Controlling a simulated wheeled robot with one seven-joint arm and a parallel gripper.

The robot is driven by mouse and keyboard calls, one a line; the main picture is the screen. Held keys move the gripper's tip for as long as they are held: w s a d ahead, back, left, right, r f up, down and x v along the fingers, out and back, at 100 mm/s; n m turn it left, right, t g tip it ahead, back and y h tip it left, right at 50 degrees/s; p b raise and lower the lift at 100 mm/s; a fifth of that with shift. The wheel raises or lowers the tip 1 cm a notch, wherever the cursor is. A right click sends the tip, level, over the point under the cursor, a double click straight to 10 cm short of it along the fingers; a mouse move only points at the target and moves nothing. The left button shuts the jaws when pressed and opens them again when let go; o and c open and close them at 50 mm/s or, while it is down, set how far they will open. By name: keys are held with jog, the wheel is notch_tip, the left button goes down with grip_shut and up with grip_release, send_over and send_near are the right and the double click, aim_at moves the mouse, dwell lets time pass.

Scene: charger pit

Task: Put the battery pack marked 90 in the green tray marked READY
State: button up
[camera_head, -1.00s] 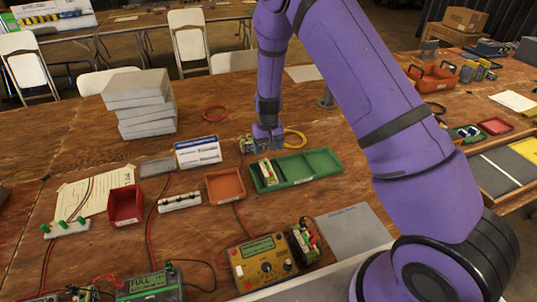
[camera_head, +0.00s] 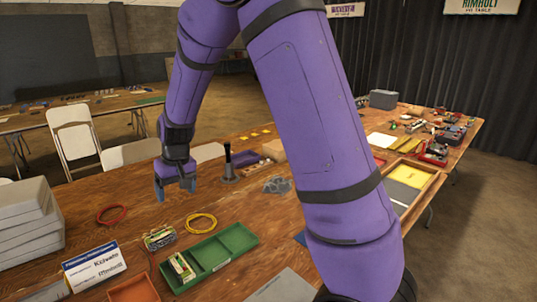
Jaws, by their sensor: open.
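The green tray (camera_head: 238,241) lies on the wooden table, with dividers across it. One battery pack (camera_head: 182,267) sits in its left end compartment; the rest of the tray is empty. Another battery pack (camera_head: 160,238) lies on the table just behind the tray's left end. No number on either pack and no READY mark can be read at this size. My gripper (camera_head: 174,194) is open and empty, pointing down above the table, behind and a little right of the loose pack and apart from it.
A yellow cable ring (camera_head: 201,223) lies behind the tray, and a red ring (camera_head: 111,214) lies to the left. A white box (camera_head: 95,267), an orange tray (camera_head: 134,289) and stacked grey boxes (camera_head: 28,218) stand at left. A dark-handled tool (camera_head: 228,164) stands behind.

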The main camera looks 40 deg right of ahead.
jog(key=s+d+r+t, duration=0.2)
jog(key=s+d+r, duration=0.1)
jog(key=s+r, duration=1.15)
jog(key=s+d+r, duration=0.1)
jog(key=s+r, duration=0.1)
jog(key=s, duration=0.6)
jog(key=s+d+r+t+h, duration=0.1)
jog(key=s+r, duration=0.2)
jog(key=s, duration=0.6)
jog(key=shift+d+t, duration=0.15)
jog(key=shift+t, duration=0.15)
jog(key=shift+c, duration=0.3)
